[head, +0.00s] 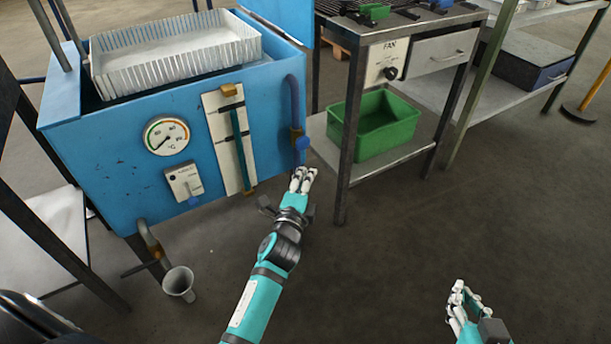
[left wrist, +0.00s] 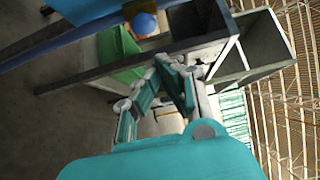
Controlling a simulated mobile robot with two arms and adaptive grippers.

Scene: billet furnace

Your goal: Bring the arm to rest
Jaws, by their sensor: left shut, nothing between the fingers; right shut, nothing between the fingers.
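My left arm reaches up from the bottom middle of the head view. Its gripper (head: 303,176) is shut and empty, just below the valve with the blue knob (head: 302,143) on the right side of the blue tank (head: 110,145). I cannot tell whether it touches the knob. In the left wrist view the fingers (left wrist: 165,85) point toward the bench, with the blue knob (left wrist: 143,24) beyond them. My right gripper (head: 466,298) is shut and empty over bare floor at the lower right of the head view.
A metal bench (head: 345,165) with a green bin (head: 388,130) on its lower shelf and a FAN switch box (head: 388,62) stands right of the tank.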

